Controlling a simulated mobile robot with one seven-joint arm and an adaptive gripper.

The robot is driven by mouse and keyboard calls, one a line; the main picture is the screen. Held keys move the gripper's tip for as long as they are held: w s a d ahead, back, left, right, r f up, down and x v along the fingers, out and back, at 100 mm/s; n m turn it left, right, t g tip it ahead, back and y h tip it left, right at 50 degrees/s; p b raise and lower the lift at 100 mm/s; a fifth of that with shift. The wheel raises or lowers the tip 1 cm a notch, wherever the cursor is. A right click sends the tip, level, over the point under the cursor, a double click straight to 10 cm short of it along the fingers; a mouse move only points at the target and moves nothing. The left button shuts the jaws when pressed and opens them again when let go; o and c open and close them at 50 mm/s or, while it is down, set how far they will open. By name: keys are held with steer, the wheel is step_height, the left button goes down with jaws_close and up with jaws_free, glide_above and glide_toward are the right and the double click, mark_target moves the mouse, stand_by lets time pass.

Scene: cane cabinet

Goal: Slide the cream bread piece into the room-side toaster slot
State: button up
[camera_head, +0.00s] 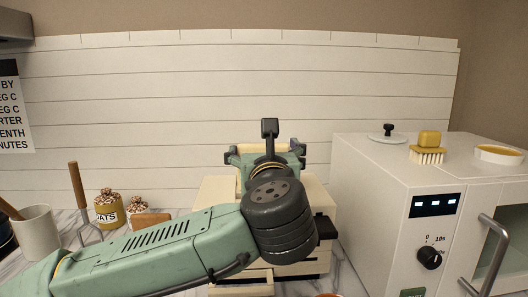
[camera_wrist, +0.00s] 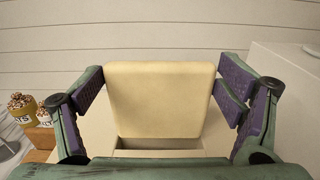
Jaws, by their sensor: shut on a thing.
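The cream bread piece (camera_wrist: 161,98) stands upright in the middle of the wrist view. My gripper (camera_wrist: 161,88) is shut on it, with purple-padded fingers at its left and right edges. In the head view my gripper (camera_head: 267,154) is above the cream toaster (camera_head: 318,197), and my arm hides most of the bread and the toaster top. In the wrist view a toaster slot (camera_wrist: 160,144) shows just below the bread's lower edge, on the near side. I cannot tell whether that edge is inside a slot or above it.
A white oven (camera_head: 372,178) stands close on the right, with a brush (camera_head: 429,154), a lid and a shallow dish on top. A black lever (camera_head: 325,227) sticks out from the toaster's right. A panelled wall is behind.

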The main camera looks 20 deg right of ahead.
steer(key=shift+f+b, duration=2.7)
steer(key=shift+f, duration=0.65)
steer(key=o, duration=0.8)
steer(key=shift+c, duration=0.2)
steer(key=v, duration=0.7)
steer(key=shift+s, duration=0.3)
steer(key=shift+a+r, duration=0.1)
